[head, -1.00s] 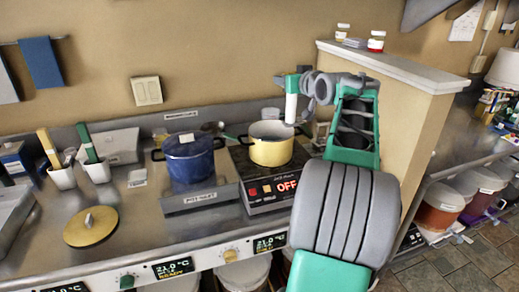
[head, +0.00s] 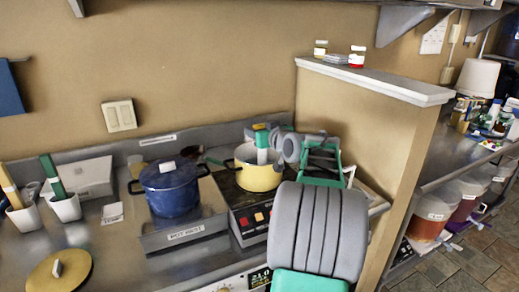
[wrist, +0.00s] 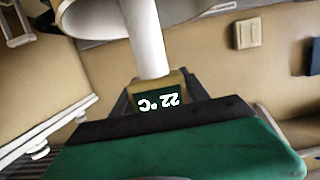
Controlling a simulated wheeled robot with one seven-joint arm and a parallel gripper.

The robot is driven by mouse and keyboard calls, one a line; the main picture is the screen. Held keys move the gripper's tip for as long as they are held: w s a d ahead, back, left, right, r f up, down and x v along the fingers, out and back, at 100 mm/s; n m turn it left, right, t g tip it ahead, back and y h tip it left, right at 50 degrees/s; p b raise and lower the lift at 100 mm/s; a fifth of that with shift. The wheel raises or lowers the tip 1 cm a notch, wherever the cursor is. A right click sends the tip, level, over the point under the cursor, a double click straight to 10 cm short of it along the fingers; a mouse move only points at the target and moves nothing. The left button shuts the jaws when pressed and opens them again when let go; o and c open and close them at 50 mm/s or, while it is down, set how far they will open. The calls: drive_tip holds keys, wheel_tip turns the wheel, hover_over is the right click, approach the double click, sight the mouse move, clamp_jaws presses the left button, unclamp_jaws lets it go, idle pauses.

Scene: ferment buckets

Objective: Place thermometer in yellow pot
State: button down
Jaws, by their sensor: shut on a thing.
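The thermometer has a white tube (head: 263,156) and a dark display head (wrist: 158,100) that reads 22 °C upside down in the wrist view. My gripper (head: 262,139) is shut on the display head, directly above the yellow pot (head: 258,177). The tube points down, and its lower part is inside the pot's opening in the head view. The tube's lower end is hidden, so I cannot tell whether it touches the bottom. The yellow pot is open and stands on a black burner unit.
A lidded blue pot (head: 170,190) stands on a steel plate to the left. A gold lid (head: 50,278) lies on the counter at front left. White cups with green and yellow handles stand further left. A tan partition (head: 410,150) rises close on the right.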

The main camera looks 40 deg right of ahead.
wheel_tip(320, 180, down, 4)
drive_tip(key=shift+f, duration=0.2)
drive_tip(key=shift+d+f, duration=0.1)
drive_tip(key=shift+f, duration=0.05)
drive_tip(key=c, duration=0.6)
unclamp_jaws()
drive_tip(key=b+v, duration=0.2)
drive_tip(key=v, duration=1)
drive_tip(key=shift+r, duration=0.2)
